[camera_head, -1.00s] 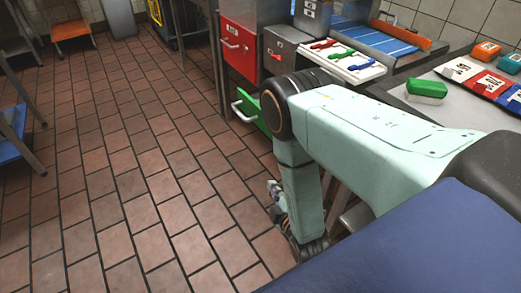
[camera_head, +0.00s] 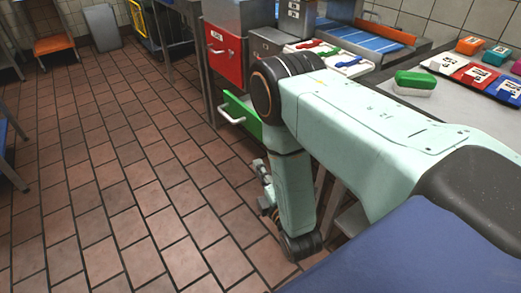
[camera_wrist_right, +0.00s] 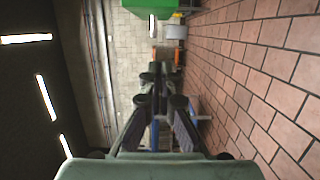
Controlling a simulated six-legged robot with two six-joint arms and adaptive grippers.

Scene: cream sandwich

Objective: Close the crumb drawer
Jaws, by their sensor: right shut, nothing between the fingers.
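The green drawer (camera_head: 241,115), low under the counter below a red drawer (camera_head: 223,57), has a pale bar handle on its front. It seems to stand out from the unit, and my right arm hides its right part. A green piece, likely this drawer (camera_wrist_right: 150,3), shows at the top edge of the right wrist view. My right gripper (camera_head: 262,176) is low above the floor, nearer to me than the drawer and apart from it. In the right wrist view its dark fingers (camera_wrist_right: 156,76) are together and empty. My left gripper is not in view.
The tiled floor left of the drawer is open. The counter (camera_head: 440,112) on the right holds a green-and-white block (camera_head: 414,82) and several coloured packets (camera_head: 475,72). An orange-topped stool (camera_head: 54,44) stands far left. Table legs stand close behind my right arm.

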